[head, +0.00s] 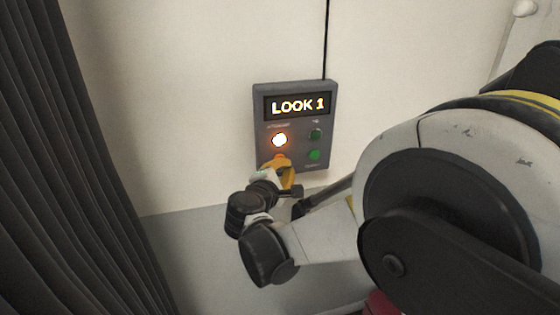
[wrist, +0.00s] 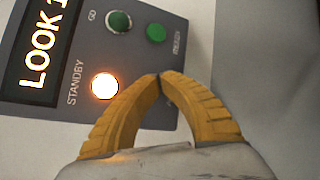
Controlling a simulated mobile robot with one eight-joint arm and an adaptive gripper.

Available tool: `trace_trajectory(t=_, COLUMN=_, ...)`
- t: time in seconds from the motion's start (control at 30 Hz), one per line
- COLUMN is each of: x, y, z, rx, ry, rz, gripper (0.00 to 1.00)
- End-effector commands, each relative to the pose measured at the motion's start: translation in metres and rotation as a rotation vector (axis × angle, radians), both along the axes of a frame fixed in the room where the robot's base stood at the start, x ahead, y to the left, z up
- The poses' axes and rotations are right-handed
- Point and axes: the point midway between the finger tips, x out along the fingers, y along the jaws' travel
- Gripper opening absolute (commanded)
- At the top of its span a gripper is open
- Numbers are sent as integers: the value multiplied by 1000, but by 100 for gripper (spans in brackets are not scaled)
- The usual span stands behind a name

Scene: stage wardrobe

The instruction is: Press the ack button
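A grey wall panel (head: 294,102) carries a display reading "LOOK 1". Below it are a brightly lit lamp (head: 279,140) labelled STANDBY in the wrist view (wrist: 104,86), a dark green GO lamp (head: 316,134) and a green button (head: 314,155). An orange button (head: 279,157) shows just under the lit lamp, partly covered by my gripper; in the wrist view my fingers hide it. No label reading "ack" is legible. My gripper (wrist: 159,76) has its yellow fingertips together, with nothing between them. It is at the panel's lower left; I cannot tell whether it touches.
A dark pleated curtain (head: 75,170) hangs at the left. The pale wall (head: 170,90) around the panel is clear, with a black cable running up from the panel. My arm fills the right side of the head view.

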Motion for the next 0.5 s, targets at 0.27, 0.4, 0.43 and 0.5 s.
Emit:
trace_trajectory(t=0.27, x=6, y=2, z=0, rx=0, ry=0, rz=0, gripper=0)
trace_trajectory(t=0.4, x=9, y=2, z=0, rx=0, ry=0, rz=0, gripper=0)
trace_trajectory(t=0.43, x=8, y=2, z=0, rx=0, ry=0, rz=0, gripper=0)
trace_trajectory(t=0.5, x=8, y=2, z=0, rx=0, ry=0, rz=0, gripper=0)
